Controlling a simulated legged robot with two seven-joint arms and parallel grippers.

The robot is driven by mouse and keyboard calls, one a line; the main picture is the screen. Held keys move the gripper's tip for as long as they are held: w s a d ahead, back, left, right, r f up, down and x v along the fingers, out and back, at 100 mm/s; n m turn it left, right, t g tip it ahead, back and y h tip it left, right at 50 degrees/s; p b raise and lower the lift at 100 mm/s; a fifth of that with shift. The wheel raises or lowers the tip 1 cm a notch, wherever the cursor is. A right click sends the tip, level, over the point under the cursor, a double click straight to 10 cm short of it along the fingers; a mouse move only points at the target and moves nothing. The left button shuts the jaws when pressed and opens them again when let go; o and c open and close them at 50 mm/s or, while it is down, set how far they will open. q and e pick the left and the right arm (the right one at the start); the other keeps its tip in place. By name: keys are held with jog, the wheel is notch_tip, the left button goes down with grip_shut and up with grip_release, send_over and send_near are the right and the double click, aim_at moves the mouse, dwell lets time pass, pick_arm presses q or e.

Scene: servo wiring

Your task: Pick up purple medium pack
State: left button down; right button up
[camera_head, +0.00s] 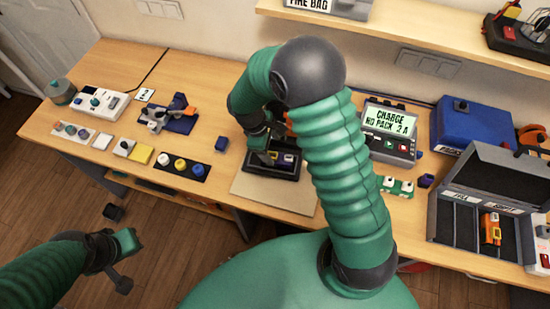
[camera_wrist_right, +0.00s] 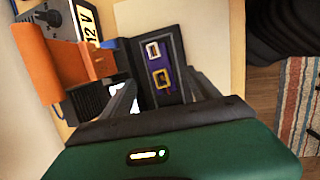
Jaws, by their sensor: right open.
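A dark purple pack (camera_wrist_right: 161,73) with a white-framed and a yellow-framed port lies in a black tray (camera_wrist_right: 178,42) in the right wrist view. In the head view the purple pack (camera_head: 287,158) shows in the black tray (camera_head: 273,171) on a tan mat (camera_head: 262,196). My right gripper (camera_head: 267,150) is over the tray, its wrist partly hiding it. In the wrist view the right gripper (camera_wrist_right: 166,88) is open, its fingers on either side of the pack; I cannot tell whether they touch it. My left gripper (camera_head: 122,258) is off the table's front at lower left, away from the pack.
An orange object (camera_wrist_right: 75,62) stands close beside the right gripper's finger. A charger (camera_head: 390,133) reading "CHARGE NO PACK 2 A", a blue case (camera_head: 475,122) and an open grey box (camera_head: 467,220) stand at right. A small purple block (camera_head: 426,181) lies near the charger.

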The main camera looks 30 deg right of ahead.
aim_at(277, 156)
jog(key=f, duration=0.2)
jog(key=shift+w+d+f, duration=0.3)
jog(key=shift+d, duration=0.1)
jog(key=x, duration=0.1)
jog(key=p+x, duration=0.1)
jog(key=x, duration=0.1)
jog(key=shift+s+a+f, duration=0.1)
jog(key=shift+s+f, duration=0.2)
jog(key=shift+f, duration=0.1)
pick_arm(q)
jog(key=shift+w+a+r, duration=0.1)
jog(key=shift+w+r, duration=0.15)
jog(key=shift+r, duration=0.5)
pick_arm(e)
jog(key=shift+f, duration=0.5)
jog(key=shift+d, duration=0.2)
jog(key=c, duration=0.6)
grip_shut()
